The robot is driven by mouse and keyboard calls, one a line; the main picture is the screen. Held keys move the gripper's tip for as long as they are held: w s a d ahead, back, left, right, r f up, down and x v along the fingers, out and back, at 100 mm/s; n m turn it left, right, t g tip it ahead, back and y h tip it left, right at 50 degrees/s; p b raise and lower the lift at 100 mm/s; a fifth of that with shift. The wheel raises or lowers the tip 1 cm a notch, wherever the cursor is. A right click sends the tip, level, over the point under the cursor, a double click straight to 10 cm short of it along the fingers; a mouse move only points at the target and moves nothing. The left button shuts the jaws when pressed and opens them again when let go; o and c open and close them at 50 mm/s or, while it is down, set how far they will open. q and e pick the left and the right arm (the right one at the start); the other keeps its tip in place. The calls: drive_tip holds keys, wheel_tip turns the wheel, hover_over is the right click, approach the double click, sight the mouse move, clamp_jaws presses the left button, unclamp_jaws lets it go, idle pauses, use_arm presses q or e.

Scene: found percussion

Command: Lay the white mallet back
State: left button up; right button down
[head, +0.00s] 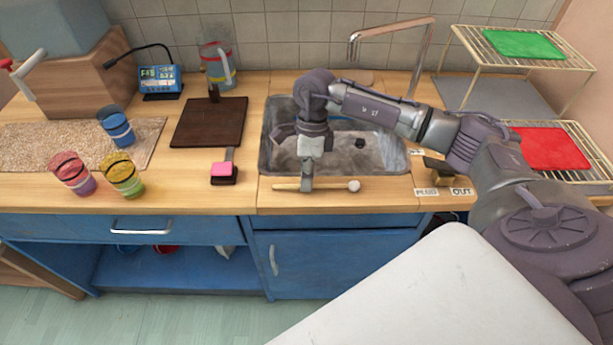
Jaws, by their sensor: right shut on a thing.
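The white mallet (330,186) has a pale wooden stick and a small white ball head at its right end. It lies level along the counter's front strip, before the sink. My right gripper (307,184) points down and is shut on the stick near its middle. I cannot tell whether the mallet touches the counter or is just above it. My left gripper is not in view.
Behind the mallet is a metal sink (385,150). A pink-topped block (223,172) sits to its left, near a dark board (208,122). Striped cups (122,175) stand further left. Labels (461,191) and a rack with a red mat (548,149) are at right.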

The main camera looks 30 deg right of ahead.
drive_tip(key=shift+f+b, duration=0.3)
drive_tip(key=shift+b, duration=0.05)
idle(0.5)
drive_tip(key=c, duration=1.2)
unclamp_jaws()
drive_tip(key=v, duration=1.2)
drive_tip(key=shift+f, duration=0.1)
